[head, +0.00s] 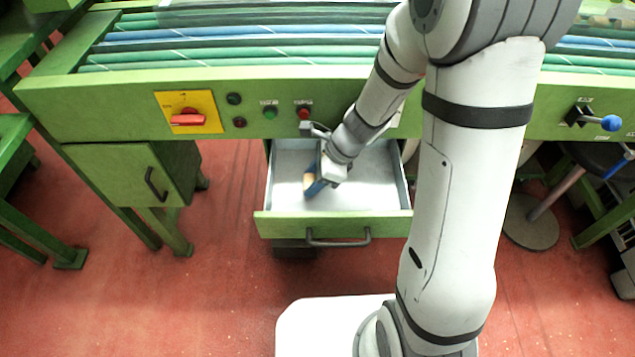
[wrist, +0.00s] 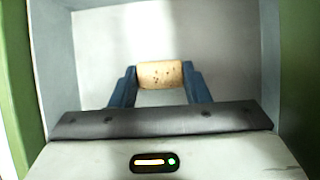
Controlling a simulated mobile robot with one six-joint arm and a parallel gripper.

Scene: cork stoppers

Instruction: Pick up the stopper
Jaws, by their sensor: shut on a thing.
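The cork stopper (wrist: 160,74) is light tan with dark specks. In the wrist view it sits between the blue fingertips of my gripper (wrist: 160,79), which are shut on it from both sides. In the head view my gripper (head: 314,183) is inside the open drawer (head: 380,222), toward its left side. I cannot tell whether the stopper touches the drawer floor.
The drawer has pale grey walls and a green front with a dark handle (head: 338,240). A green machine with coloured buttons and a red switch (head: 187,119) stands above it. A green cabinet (head: 130,175) is at left. The rest of the visible drawer floor is bare.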

